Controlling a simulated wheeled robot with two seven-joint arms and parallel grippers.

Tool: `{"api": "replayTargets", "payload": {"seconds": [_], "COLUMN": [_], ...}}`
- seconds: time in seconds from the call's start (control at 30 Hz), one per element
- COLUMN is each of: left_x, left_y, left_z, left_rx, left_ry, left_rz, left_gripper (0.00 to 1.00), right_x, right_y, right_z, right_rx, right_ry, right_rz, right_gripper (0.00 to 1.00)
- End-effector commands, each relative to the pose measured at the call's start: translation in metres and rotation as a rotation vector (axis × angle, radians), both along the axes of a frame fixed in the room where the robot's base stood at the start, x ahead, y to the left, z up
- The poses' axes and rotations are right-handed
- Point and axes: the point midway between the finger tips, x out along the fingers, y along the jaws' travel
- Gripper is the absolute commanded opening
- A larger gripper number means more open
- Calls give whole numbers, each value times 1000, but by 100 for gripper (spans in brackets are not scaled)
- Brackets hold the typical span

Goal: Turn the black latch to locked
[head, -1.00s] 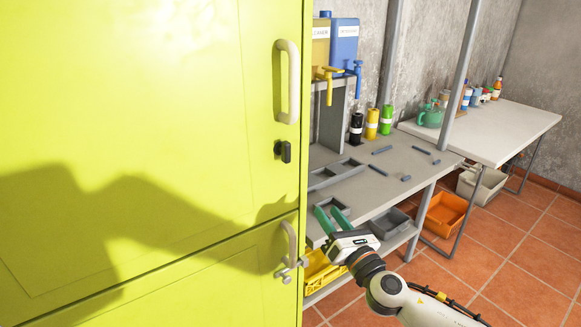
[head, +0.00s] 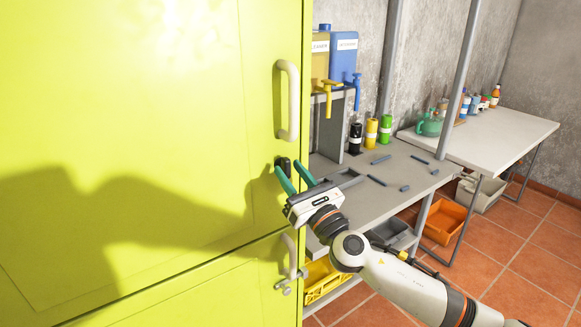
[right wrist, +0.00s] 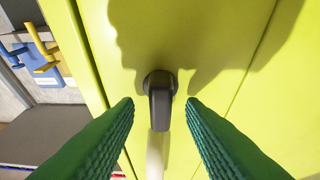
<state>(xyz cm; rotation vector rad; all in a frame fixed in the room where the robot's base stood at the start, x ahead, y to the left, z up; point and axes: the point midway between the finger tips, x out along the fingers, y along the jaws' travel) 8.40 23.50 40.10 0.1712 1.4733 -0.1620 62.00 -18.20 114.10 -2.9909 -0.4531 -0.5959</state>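The black latch (head: 282,162) is on the yellow-green cabinet door (head: 130,120), below the pale upper handle (head: 288,100); my right gripper partly hides it in the head view. In the right wrist view the latch (right wrist: 160,98) shows whole: a round base with a lever that points down the picture towards a pale handle (right wrist: 157,155). My right gripper (head: 289,165) is open at the door. Its green fingers (right wrist: 160,103) stand on either side of the lever with a gap on both sides. My left gripper is not in view.
To the right stand a grey workbench (head: 400,165) with tools and bottles, blue and yellow jugs (head: 343,60) with taps, and a grey post (head: 462,75). Orange (head: 443,220) and yellow (head: 325,280) bins are lower down.

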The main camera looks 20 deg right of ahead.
Motion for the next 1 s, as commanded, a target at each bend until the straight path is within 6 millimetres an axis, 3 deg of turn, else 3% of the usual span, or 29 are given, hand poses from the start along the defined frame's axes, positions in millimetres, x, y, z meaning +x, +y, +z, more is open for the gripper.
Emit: {"api": "replayTargets", "payload": {"seconds": [0.37, 0.63, 1.0], "left_x": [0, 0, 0], "left_y": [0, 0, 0], "left_z": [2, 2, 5], "left_rx": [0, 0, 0], "left_ry": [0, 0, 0], "left_rz": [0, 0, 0], "left_gripper": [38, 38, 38], "right_x": [8, 7, 7], "right_y": [3, 2, 3], "right_z": [3, 3, 3], "right_rx": [0, 0, 50], "right_ry": [1, 1, 17], "right_rz": [1, 0, 0], "right_gripper": [36, 0, 0]}}
